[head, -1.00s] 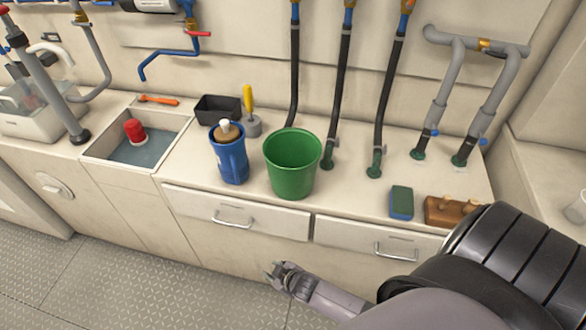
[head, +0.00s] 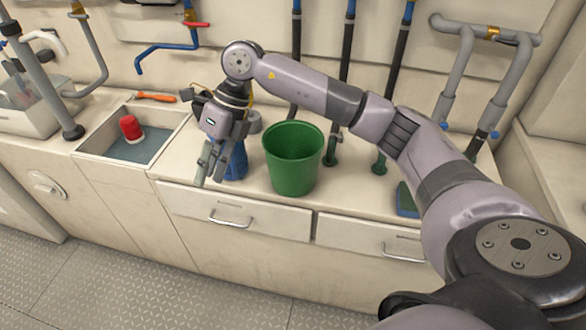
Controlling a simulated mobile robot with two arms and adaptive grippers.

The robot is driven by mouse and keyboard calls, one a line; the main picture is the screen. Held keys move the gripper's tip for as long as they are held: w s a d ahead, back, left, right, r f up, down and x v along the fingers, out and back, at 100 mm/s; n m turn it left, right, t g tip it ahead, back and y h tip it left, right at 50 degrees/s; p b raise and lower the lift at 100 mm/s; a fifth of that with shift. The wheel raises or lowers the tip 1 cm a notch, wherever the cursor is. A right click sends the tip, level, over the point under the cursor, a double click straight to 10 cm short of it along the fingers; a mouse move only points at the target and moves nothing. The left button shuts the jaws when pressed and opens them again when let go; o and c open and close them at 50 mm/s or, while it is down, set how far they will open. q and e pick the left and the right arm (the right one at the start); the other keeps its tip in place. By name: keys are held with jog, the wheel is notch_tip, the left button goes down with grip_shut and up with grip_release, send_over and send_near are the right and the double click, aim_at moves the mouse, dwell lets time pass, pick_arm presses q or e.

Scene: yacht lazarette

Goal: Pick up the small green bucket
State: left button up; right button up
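The small green bucket (head: 292,168) stands upright on the counter, near its front edge and above the drawers. Its rim and front are in clear view, and it looks empty. My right arm reaches over the counter behind and above it. My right gripper (head: 210,178) points down to the left of the bucket, in front of the blue container (head: 238,162), and is apart from the bucket. Its fingers look spread, with nothing between them. My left gripper is not in view.
The blue container beside the bucket is mostly hidden by my gripper. A sink (head: 165,140) with a red object (head: 130,128) is at left. Black hoses (head: 391,85) rise behind the bucket. A sponge (head: 406,200) shows partly beneath my arm.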

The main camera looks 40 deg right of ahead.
aim_at(277, 161)
jog(key=d+r+m+t+h, duration=0.1)
jog(key=d+r+h, duration=0.15)
jog(key=d, duration=0.45)
jog(key=d+r+h, duration=0.2)
jog(key=d+h, duration=0.2)
jog(key=d, duration=0.4)
jog(key=shift+h, duration=0.25)
jog(key=f, duration=0.8)
jog(key=d+f, duration=0.1)
jog(key=f, duration=0.2)
jog(key=shift+f, duration=0.4)
jog(key=f, duration=0.1)
jog(key=f+p, duration=0.1)
jog(key=f, duration=0.3)
jog(key=shift+w+d+f, duration=0.1)
jog(key=shift+w+d, duration=0.05)
jog(key=shift+d, duration=0.2)
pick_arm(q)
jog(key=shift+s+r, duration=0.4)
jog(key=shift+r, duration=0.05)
pick_arm(e)
jog(key=shift+c, duration=0.5)
grip_shut()
